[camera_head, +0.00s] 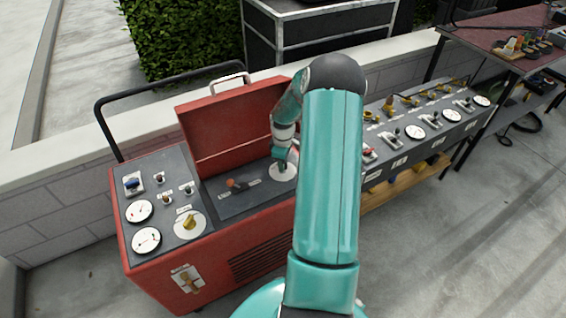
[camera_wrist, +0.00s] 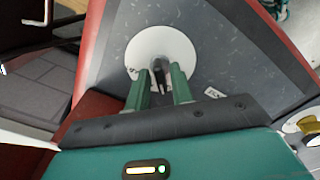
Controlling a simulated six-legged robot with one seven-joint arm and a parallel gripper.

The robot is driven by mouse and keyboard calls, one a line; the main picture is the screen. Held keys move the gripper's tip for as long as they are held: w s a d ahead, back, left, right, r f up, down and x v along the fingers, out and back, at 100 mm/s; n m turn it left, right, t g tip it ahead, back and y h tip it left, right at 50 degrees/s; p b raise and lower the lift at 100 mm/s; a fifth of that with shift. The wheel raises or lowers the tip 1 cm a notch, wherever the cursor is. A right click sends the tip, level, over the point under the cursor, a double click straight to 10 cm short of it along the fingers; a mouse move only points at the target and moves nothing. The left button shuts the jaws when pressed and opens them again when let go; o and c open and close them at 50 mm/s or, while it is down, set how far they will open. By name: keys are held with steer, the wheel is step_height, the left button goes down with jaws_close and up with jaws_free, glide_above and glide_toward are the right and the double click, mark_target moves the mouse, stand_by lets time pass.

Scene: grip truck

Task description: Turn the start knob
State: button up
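A dark knob (camera_wrist: 161,76) stands on a round white dial plate (camera_wrist: 165,46) in the wrist view. My gripper (camera_wrist: 160,72) has its two green fingers apart, one on each side of the knob, with small gaps appearing between. In the head view my gripper (camera_head: 284,163) is over the white dial plate (camera_head: 282,173) on the right of the red machine's dark panel (camera_head: 232,203); my arm hides part of it. The knob itself is hidden there. The label beside the plate is too small to read.
The red machine (camera_head: 220,270) has a raised lid (camera_head: 233,125) behind the panel. A bench with gauges and valves (camera_head: 420,135) stands right. Open floor (camera_head: 490,240) lies at the right.

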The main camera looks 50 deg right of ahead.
steer(key=shift+o, duration=0.4)
step_height(320, 180, up, 14)
stand_by(0.4)
stand_by(0.4)
